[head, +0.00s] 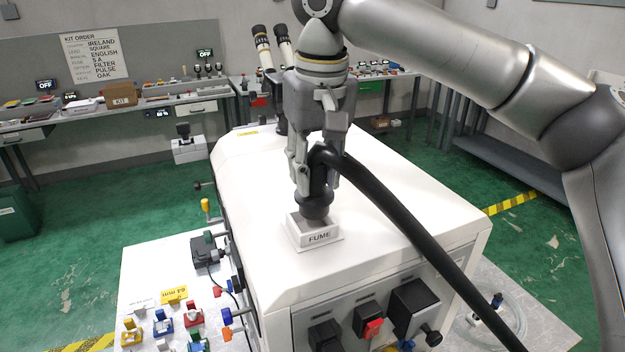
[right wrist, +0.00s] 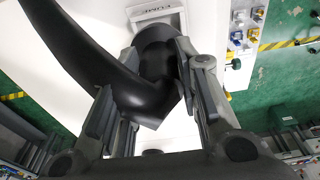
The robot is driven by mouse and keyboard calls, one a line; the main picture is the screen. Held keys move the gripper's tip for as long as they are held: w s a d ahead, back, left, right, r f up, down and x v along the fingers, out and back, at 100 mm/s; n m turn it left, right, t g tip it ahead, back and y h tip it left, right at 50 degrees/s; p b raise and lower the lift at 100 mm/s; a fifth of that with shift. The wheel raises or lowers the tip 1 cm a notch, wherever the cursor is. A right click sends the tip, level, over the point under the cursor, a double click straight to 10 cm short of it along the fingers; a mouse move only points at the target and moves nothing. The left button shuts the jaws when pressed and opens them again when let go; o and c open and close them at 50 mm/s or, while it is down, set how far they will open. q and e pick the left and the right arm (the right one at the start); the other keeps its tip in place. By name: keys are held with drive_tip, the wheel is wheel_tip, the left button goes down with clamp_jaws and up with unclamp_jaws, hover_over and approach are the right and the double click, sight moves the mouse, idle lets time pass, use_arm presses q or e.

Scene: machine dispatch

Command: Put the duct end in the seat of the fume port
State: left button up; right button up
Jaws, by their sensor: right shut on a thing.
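The fume port (head: 318,238) is a small white raised box labelled FUME on top of the white machine. My right gripper (head: 317,182) is above it, pointing down, shut on the black duct end (head: 316,207). The duct end is upright, with its round lower rim right at the port's opening; I cannot tell whether it is inside the seat or just over it. In the right wrist view the duct end (right wrist: 157,45) sits between the fingers, and the port (right wrist: 158,12) shows partly behind it. The seat's inside is mostly hidden. My left gripper is not in view.
The black hose (head: 420,235) runs from the gripper down to the right across the white machine (head: 400,190). A panel with coloured parts (head: 160,325) lies at the lower left. Workbenches (head: 120,110) line the back wall. The machine top around the port is clear.

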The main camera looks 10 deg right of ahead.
sight(312, 189)
drive_tip(key=f, duration=0.2)
drive_tip(key=f+p, duration=0.1)
drive_tip(key=shift+w+a+f, duration=0.2)
drive_tip(key=shift+w+a, duration=0.05)
drive_tip(key=shift+f, duration=0.15)
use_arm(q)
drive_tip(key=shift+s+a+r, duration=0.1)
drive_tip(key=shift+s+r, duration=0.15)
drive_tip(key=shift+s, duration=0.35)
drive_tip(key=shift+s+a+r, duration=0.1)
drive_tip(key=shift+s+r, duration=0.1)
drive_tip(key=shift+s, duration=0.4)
use_arm(e)
drive_tip(key=shift+d, duration=0.1)
drive_tip(key=shift+f, duration=0.15)
drive_tip(key=o, duration=1)
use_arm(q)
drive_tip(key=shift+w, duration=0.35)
use_arm(e)
drive_tip(key=shift+o, duration=0.3)
